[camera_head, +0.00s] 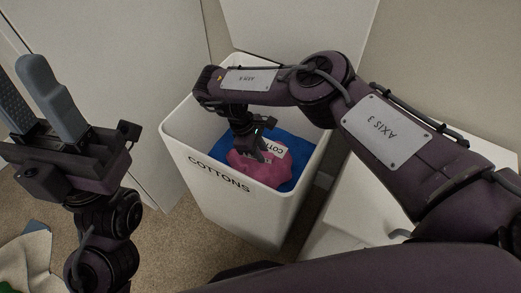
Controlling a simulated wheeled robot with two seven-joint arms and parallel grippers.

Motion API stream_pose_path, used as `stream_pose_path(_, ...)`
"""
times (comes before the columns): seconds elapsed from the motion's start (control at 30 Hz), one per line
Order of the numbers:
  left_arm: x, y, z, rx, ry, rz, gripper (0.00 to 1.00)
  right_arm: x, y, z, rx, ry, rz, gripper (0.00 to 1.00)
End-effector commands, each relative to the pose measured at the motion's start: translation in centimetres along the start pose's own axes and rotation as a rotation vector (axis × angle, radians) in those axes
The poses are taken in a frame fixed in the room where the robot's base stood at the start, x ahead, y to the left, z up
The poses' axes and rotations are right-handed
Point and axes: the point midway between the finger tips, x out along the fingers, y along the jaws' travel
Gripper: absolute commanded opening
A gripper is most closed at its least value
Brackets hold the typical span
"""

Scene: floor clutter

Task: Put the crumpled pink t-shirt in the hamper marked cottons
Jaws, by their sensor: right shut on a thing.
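The crumpled pink t-shirt (262,172) is inside the white hamper (235,207) marked COTTONS, over blue cloth (292,145). My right gripper (262,153) reaches down through the hamper's open top and is shut on the t-shirt. A small white label with partly hidden lettering shows beside the fingers. The gripper and arm hide part of the t-shirt and the hamper's back rim. My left gripper (20,82) is at the left, fingers pointing up, open and empty, away from the hamper.
Another white bin or box (362,205) stands right of the hamper, mostly behind my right arm. A white panel (120,75) stands at the back left. Pale and green cloth (25,262) lies at the lower left. Carpet (170,245) is bare in front of the hamper.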

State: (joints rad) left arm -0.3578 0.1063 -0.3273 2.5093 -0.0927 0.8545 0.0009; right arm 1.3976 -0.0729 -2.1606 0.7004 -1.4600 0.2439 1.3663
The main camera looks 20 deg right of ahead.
Motion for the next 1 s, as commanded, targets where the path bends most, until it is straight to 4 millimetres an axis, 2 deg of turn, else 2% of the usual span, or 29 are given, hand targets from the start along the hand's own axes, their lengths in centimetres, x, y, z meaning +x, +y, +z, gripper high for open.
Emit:
stream_pose_path(0.3,0.1,0.0,-0.2,0.000,0.012,0.000,0.36,0.0,0.0,0.0,0.000,0.000,0.000,0.00)
stream_pose_path(0.33,0.1,0.0,-0.2,0.000,0.011,0.000,0.36,0.0,0.0,0.0,0.000,0.000,0.000,0.24)
stream_pose_path(0.5,0.1,0.0,-0.2,0.000,0.011,0.000,0.36,0.0,0.0,0.0,0.000,0.000,0.000,0.46)
stream_pose_path(0.87,0.1,0.0,0.0,0.000,0.000,0.000,0.36,-0.2,0.0,0.0,-0.001,0.000,0.000,0.47)
stream_pose_path(1.0,-0.3,-0.1,2.1,-0.001,-0.113,-0.006,0.36,-1.1,0.0,0.0,-0.001,0.001,0.001,0.47)
